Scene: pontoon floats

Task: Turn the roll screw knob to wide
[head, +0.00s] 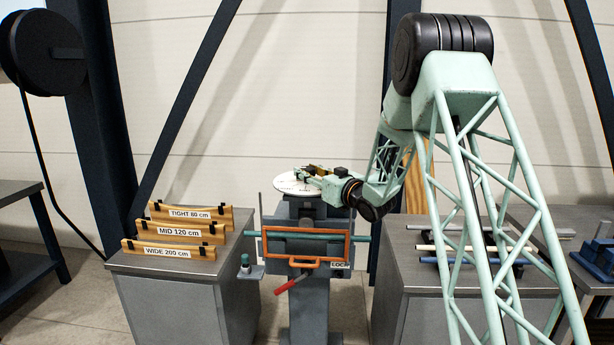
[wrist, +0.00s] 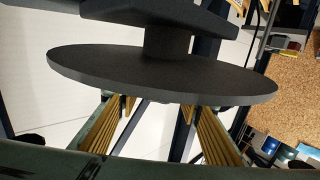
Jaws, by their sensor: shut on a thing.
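The roll bender (head: 309,230) stands in the middle of the head view. On its top is a round white dial (head: 284,184) with small dark marks, too small to read. My gripper (head: 308,174) reaches in from the right over the dial and is shut on the roll screw knob, which is mostly hidden by the fingers. In the wrist view the dark underside of the dial (wrist: 150,75) fills the upper middle. The two ridged yellow fingers (wrist: 162,112) run up behind its rim, and the knob between them is hidden there.
Three wooden templates stand on the left cabinet: TIGHT 80 cm (head: 190,215), MID 120 cm (head: 180,232) and WIDE 200 cm (head: 170,251). A red-handled lever (head: 289,284) hangs at the machine's front. Several rods (head: 465,250) lie on the right bench, behind my arm.

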